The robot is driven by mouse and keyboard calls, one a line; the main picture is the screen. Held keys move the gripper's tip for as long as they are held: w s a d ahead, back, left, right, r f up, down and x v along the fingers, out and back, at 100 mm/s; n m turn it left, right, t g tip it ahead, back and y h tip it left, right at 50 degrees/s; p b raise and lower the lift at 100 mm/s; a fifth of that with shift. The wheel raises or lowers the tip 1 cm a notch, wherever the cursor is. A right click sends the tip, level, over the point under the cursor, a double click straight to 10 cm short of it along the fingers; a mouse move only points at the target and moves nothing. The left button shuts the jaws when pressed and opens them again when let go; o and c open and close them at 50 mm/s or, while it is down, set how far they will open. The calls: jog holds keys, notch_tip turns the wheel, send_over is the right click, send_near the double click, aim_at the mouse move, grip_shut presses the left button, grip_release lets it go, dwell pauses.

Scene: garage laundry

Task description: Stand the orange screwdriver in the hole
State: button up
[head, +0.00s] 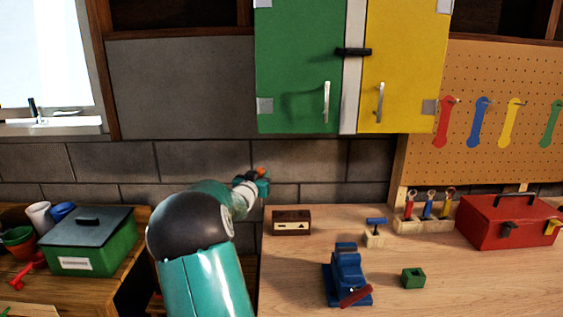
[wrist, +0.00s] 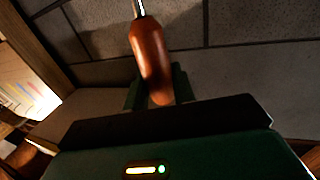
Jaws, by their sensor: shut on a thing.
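The orange screwdriver (wrist: 152,62) is in my gripper (wrist: 157,92) in the wrist view. Its rounded handle end sits between the fingers, and its metal shaft points away and is cut off by the top edge. In the head view my gripper (head: 258,186) is in front of the block wall, left of the workbench, with a small orange bit of the screwdriver (head: 261,171) showing. A small green block (head: 413,278) with a dark opening in its top stands on the bench. A wooden rack (head: 424,226) holds red, blue and yellow handled tools; I cannot see a free hole in it.
On the workbench (head: 300,280) are a blue vise (head: 347,276), a brown box (head: 291,222), a small wooden block (head: 374,240) with a blue-topped piece and a red toolbox (head: 505,222). A green bin (head: 92,245) is on the left table. The bench's front right is clear.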

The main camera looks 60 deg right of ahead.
jog(key=s+d+r+m+g, duration=0.1)
jog(key=s+d+r, duration=0.2)
jog(key=s+r, duration=0.2)
jog(key=shift+s+d+g, duration=0.3)
jog(key=shift+s+d, duration=0.1)
jog(key=shift+s, duration=0.15)
jog(key=shift+a+r, duration=0.1)
notch_tip(320, 180, down, 10)
jog(key=shift+f, duration=0.25)
dwell(1.1)
jog(key=shift+f, duration=1.9)
